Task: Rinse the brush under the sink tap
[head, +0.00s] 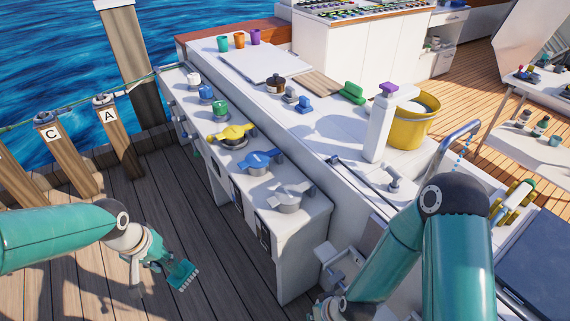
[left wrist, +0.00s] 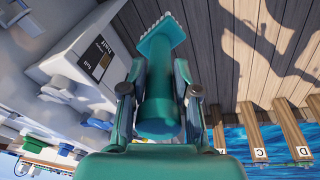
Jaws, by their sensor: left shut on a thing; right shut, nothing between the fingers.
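My left gripper (head: 152,255) is shut on a teal brush (head: 182,274) and holds it over the wooden deck at the lower left. In the left wrist view the brush handle (left wrist: 160,100) lies between both fingers, and the head with pale bristles points away from the gripper. A bent silver pipe (head: 458,138) that looks like the tap stands at the right, with blue dots below it. My right arm covers the area in front of it, and no sink basin shows clearly. My right gripper (head: 330,308) is shut and empty at the bottom edge, partly cut off.
A white counter with coloured valve handles (head: 232,133) stands between the brush and the pipe. On its top are a yellow bucket (head: 408,128), a white bottle with purple cap (head: 379,125), and a green brush-like block (head: 352,92). Lettered posts (head: 118,138) line the deck edge.

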